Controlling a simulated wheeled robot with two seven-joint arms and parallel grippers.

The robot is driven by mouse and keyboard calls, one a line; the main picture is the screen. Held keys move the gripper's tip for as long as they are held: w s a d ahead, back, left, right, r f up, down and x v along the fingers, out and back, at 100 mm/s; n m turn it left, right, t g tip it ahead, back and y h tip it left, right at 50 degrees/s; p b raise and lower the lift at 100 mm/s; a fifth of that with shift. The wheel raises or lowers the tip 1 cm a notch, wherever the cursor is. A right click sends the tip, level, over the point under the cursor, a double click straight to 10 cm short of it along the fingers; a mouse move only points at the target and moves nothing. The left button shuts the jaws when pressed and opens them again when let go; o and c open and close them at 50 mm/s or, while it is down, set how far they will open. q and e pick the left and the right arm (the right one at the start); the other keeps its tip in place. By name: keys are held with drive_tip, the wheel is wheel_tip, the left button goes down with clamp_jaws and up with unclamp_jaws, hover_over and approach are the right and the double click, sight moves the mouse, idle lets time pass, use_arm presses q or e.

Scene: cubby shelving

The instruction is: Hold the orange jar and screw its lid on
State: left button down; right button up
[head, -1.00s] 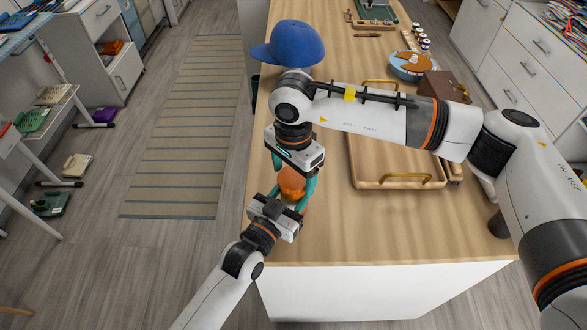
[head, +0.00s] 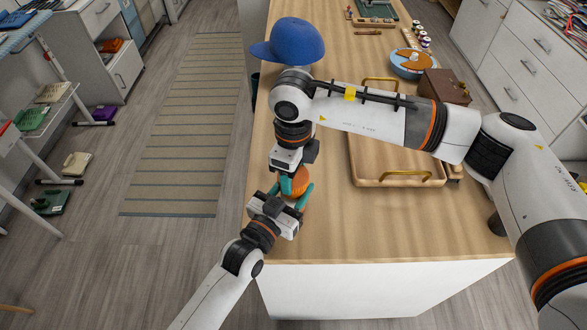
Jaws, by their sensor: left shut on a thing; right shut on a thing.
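The orange jar (head: 301,182) stands near the front left of the wooden worktop, partly covered by my grippers. My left gripper (head: 291,195) comes from the front and is shut on the jar, with its teal fingers on either side. My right gripper (head: 287,184) points down from above and is shut at the top of the jar. The lid is hidden by the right gripper's fingers and body, so I cannot tell how it sits on the jar.
A wooden tray (head: 400,183) with brass handles lies to the right of the jar. The worktop (head: 380,225) is clear in front of the tray.

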drive_tip(key=m, duration=0.4)
drive_tip(key=o, duration=1.2)
drive_tip(key=shift+c, duration=0.2)
drive_tip(key=shift+r, duration=0.15)
wheel_tip(320, 180, up, 12)
use_arm(q)
drive_tip(key=c, duration=0.6)
unclamp_jaws()
